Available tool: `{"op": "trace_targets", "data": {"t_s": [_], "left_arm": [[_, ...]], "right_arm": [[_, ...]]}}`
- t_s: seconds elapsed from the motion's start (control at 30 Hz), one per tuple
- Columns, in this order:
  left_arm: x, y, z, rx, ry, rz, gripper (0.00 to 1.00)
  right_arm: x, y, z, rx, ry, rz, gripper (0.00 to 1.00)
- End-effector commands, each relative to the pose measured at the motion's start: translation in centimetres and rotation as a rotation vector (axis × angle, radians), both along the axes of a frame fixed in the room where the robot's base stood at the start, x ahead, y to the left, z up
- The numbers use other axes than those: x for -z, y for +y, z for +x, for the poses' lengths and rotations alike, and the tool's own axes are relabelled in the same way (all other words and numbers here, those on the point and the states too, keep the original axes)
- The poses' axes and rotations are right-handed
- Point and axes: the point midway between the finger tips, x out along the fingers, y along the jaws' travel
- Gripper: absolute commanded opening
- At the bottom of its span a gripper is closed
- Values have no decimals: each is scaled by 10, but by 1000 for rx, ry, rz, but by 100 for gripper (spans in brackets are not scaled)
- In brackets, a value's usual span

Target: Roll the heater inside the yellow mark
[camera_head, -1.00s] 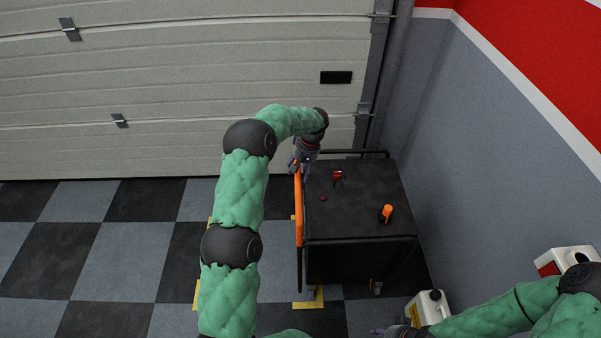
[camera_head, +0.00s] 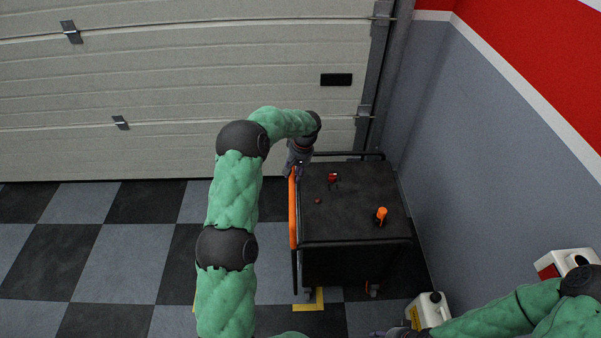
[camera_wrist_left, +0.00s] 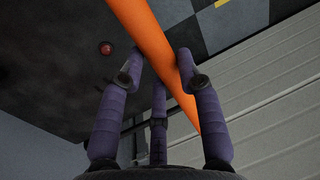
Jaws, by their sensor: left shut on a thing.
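The heater is a black box-shaped unit (camera_head: 350,220) on the floor near the right wall, with an orange handle bar (camera_head: 293,215) along its left side. My left gripper (camera_head: 293,172) is shut on the far end of this bar. In the left wrist view, the fingers (camera_wrist_left: 160,60) close around the orange bar (camera_wrist_left: 152,35). The yellow mark (camera_head: 318,302) shows as a corner piece on the floor at the heater's near left. Most of the mark is hidden by my left arm and the heater. My right gripper (camera_head: 386,333) is partly cut off at the bottom edge.
The checkered floor (camera_head: 120,250) to the left is clear.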

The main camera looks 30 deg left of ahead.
Motion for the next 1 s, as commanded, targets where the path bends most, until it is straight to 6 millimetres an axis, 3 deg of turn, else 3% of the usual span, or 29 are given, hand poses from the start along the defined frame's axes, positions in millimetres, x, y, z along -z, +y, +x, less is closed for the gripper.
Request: {"op": "trace_targets", "data": {"t_s": [1.0], "left_arm": [[-1,238,-147,-7,4,3,0]], "right_arm": [[-33,0,0,0,0,0,49]]}}
